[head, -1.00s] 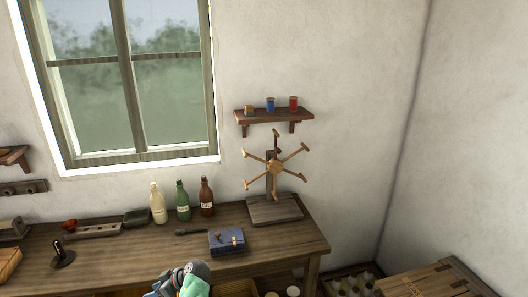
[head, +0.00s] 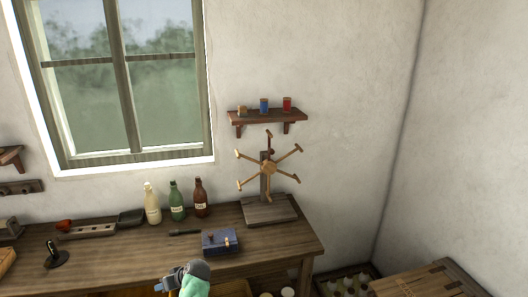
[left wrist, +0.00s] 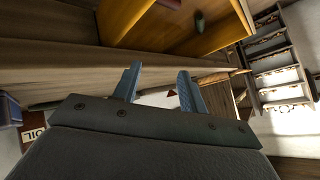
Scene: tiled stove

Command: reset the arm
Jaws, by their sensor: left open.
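In the left wrist view my left gripper (left wrist: 158,78) shows two blue fingers spread apart with nothing between them. Wooden boards and an open yellow-orange wooden compartment lie beyond the fingers. In the head view a grey and mint-green part of my arm shows at the bottom edge, in front of the workbench (head: 120,262). Most of that arm is below the picture.
On the bench stand a blue box (head: 220,241), cream (head: 152,205), green (head: 176,203) and brown (head: 201,199) bottles, and a spoked wooden stand (head: 269,210). A wall shelf (head: 267,116) holds small jars. A crate (head: 348,281) stands at lower right.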

